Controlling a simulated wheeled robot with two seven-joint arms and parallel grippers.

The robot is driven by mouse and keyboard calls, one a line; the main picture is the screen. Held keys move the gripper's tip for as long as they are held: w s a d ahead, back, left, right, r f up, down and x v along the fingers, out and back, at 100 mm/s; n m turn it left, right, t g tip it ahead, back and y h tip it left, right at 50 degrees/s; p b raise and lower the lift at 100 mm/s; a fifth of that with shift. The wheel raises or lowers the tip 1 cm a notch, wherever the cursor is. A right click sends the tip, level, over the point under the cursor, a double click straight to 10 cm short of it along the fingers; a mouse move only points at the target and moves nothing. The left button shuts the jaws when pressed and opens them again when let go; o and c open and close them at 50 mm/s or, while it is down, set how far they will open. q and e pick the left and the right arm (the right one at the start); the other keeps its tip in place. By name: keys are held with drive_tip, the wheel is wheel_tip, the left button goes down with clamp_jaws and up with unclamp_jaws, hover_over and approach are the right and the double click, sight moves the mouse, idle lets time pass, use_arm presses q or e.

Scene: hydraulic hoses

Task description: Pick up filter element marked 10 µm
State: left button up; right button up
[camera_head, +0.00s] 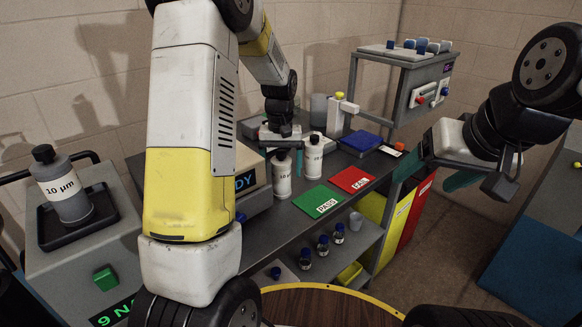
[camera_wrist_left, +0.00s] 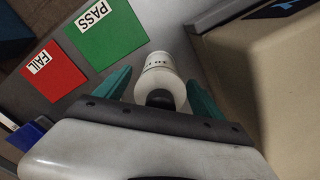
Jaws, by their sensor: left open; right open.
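A white cylinder with a dark cap (camera_head: 283,178), its label reading 10 µ as far as it shows, stands on the grey bench. My left gripper (camera_head: 285,153) is open above it, pointing down. In the left wrist view the white cylinder (camera_wrist_left: 160,68) is between the open teal fingers of my left gripper (camera_wrist_left: 158,82); its label is hard to read there. A second white cylinder (camera_head: 314,160) stands just right of it, its label unclear. A grey bottle marked 10 µm (camera_head: 64,190) stands at far left. My right gripper (camera_head: 483,172) is open and empty at the right.
The grey bottle stands in a black tray (camera_head: 110,218) on a grey unit. A blue-topped box (camera_head: 361,141) lies behind. Small dark bottles (camera_head: 323,245) stand on the lower shelf.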

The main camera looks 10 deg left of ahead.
use_arm(q)
drive_tip(key=c, duration=1.6)
drive_tip(key=shift+r, duration=0.15)
